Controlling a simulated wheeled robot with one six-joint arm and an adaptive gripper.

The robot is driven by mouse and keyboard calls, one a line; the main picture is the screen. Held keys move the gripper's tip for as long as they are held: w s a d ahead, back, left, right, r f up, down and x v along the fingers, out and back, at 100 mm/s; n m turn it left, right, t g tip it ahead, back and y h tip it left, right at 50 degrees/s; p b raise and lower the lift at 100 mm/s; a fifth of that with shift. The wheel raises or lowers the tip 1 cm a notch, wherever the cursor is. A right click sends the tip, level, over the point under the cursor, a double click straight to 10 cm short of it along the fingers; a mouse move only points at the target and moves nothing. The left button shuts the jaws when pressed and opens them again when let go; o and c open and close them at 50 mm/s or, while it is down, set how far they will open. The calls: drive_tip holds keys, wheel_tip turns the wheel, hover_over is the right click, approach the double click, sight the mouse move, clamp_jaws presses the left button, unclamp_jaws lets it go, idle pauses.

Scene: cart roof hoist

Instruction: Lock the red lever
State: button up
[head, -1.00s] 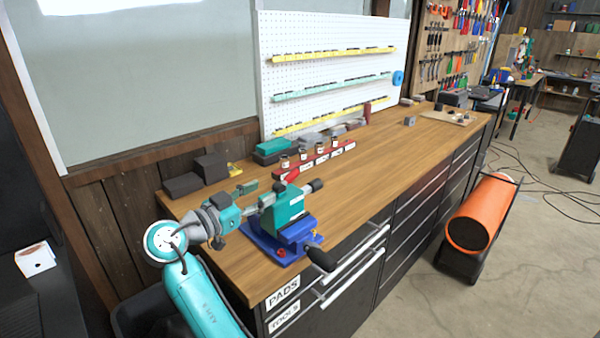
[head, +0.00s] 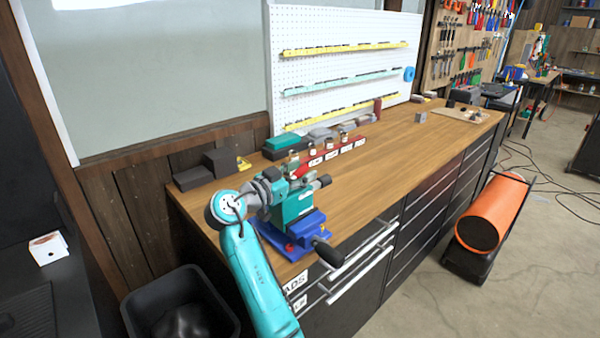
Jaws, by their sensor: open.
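The teal and blue vise (head: 293,210) stands on the near left end of the wooden bench, with a black-knobbed handle at its front. A red lever-like part (head: 301,171) shows at the top of the vise, partly against the red rack behind, so its exact angle is hard to tell. A small red knob (head: 289,247) sits low on the blue base. My gripper (head: 279,182) is open at the left side of the vise top, close to the red part. Its fingertips overlap the vise in the picture, and I cannot tell if they touch.
A red rack (head: 343,155) with labels and small jars lies behind the vise. Dark blocks (head: 193,179) sit at the left rear, beside a pegboard (head: 345,30). A black bin (head: 180,305) stands on the floor. The bench middle (head: 390,170) is clear.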

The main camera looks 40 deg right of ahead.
drive_tip(key=shift+c, duration=0.3)
clamp_jaws()
drive_tip(key=shift+d+f+y, duration=0.1)
drive_tip(key=shift+f+y, duration=0.15)
drive_tip(key=shift+y, duration=0.4)
drive_tip(key=shift+f+y, duration=0.2)
drive_tip(key=shift+y, duration=0.45)
drive_tip(key=shift+o, duration=0.3)
unclamp_jaws()
drive_tip(key=v, duration=1.2)
